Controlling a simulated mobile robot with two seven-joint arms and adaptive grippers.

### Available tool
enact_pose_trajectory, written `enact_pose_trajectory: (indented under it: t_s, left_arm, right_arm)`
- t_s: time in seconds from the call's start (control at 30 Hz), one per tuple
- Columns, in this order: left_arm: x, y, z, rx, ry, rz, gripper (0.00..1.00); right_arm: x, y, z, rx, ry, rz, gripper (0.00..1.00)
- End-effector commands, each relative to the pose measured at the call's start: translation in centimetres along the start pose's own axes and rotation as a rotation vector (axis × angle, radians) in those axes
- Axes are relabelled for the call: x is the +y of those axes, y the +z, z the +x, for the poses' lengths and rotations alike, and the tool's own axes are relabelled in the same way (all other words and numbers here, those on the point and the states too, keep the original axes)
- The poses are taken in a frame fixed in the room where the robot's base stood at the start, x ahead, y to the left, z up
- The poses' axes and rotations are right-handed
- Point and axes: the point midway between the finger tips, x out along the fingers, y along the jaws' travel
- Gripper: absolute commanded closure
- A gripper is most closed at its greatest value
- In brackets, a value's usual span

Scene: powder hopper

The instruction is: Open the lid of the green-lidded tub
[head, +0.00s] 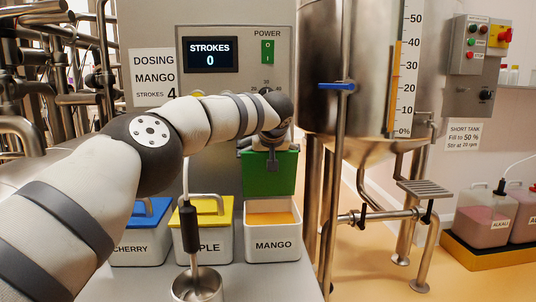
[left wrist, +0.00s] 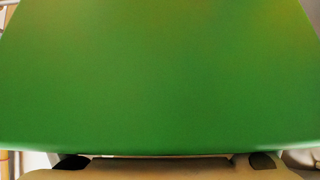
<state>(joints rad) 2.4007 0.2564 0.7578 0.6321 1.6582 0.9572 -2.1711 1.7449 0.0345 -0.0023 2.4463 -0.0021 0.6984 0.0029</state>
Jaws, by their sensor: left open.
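The mango tub (head: 272,245) stands at the right end of the row of tubs, with a white body. Its green lid (head: 268,172) stands upright at the tub's back, and orange content shows in the opening. The green lid also fills most of the left wrist view (left wrist: 160,80). My left gripper (head: 266,155) is at the upper edge of the raised lid, in front of the machine. It is open; whether its fingers touch the lid I cannot tell. My right gripper is not in view.
A blue-lidded cherry tub (head: 140,249) and a yellow-lidded tub (head: 222,242) stand left of the mango tub. A metal cup (head: 197,286) with a black-handled tool (head: 190,228) stands in front. A steel tank (head: 375,70) on legs is at the right.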

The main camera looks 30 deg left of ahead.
Motion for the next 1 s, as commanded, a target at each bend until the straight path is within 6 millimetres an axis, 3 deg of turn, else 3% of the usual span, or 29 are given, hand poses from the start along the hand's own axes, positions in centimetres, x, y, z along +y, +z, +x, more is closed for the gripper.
enact_pose_trajectory:
  t_s: [0.17,0.4,0.53,0.7,0.9,1.0]
  left_arm:
    - [0.1,-0.4,-1.9,0.004,0.004,0.001,0.0]
    - [0.1,-0.2,-8.3,0.004,0.004,0.001,0.0]
    - [0.0,0.0,-10.7,0.001,0.001,0.001,0.0]
    - [0.0,0.1,-12.0,-0.001,-0.001,0.001,0.0]
    - [0.0,0.1,-12.0,-0.001,0.0,0.001,0.0]
    - [0.0,0.1,-12.0,-0.001,0.0,0.001,0.2]
  right_arm:
    - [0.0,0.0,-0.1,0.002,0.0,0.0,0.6]
    - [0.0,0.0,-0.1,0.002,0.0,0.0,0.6]
    - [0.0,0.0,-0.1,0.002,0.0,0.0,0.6]
    - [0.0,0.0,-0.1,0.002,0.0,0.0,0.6]
    - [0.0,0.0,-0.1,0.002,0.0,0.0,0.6]
    - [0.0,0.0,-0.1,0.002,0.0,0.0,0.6]
